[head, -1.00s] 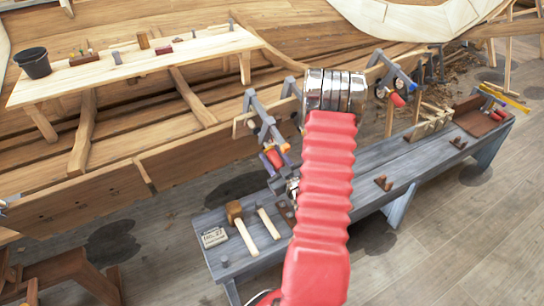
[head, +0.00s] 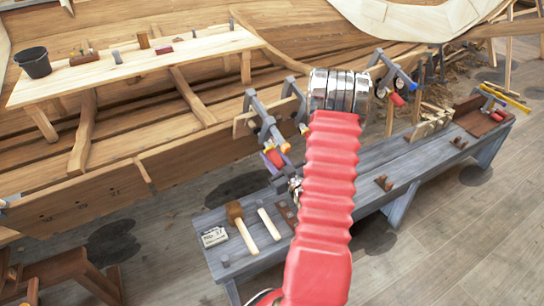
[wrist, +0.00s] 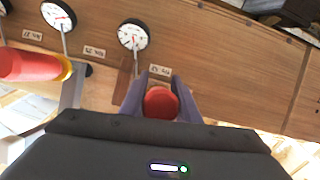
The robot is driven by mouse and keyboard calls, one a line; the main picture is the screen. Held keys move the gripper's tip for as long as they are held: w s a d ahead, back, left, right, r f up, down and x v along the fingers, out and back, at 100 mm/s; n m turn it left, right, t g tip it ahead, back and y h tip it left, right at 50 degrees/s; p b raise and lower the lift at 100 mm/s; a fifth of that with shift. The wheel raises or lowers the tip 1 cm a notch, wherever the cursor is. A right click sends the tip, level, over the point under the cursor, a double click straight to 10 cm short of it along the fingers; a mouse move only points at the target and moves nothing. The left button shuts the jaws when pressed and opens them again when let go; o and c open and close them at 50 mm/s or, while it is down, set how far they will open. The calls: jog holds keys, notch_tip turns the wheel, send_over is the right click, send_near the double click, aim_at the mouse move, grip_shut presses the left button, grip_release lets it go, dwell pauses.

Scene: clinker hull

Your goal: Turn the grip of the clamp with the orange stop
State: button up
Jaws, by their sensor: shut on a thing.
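The clamp with the orange stop (head: 285,147) hangs on the hull plank left of my arm in the head view. Its grey frame (head: 262,118) is upright over the plank edge. A red grip (head: 273,158) shows just below the stop, with my gripper close against it, partly hidden by my red arm. In the wrist view my gripper (wrist: 160,100) has its two purple-grey fingers shut on a red grip (wrist: 161,103), seen end-on. That clamp's stop is hidden there. Another red grip (wrist: 28,65) with a yellow stop (wrist: 67,69) is to the left, apart from the fingers.
Another clamp (head: 392,72) hangs right of my arm. White dials (wrist: 133,35) and number tags line the plank. Below, a grey bench (head: 345,205) holds a mallet (head: 240,226) and hooks. Open floor lies at the front right.

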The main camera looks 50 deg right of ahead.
jog(key=m+y, duration=0.2)
jog(key=shift+a+y, duration=0.25)
jog(key=shift+y, duration=0.05)
jog(key=shift+a+m+t+y, duration=0.2)
jog(key=shift+m+t+y, duration=0.3)
jog(key=shift+m+y, duration=0.45)
jog(key=shift+r, duration=0.1)
jog(key=o, duration=1)
jog(key=shift+o, duration=0.2)
jog(key=shift+s, duration=0.1)
jog(key=s, duration=1.3)
jog(key=shift+s+a+f, duration=0.25)
jog(key=shift+s+a, duration=0.05)
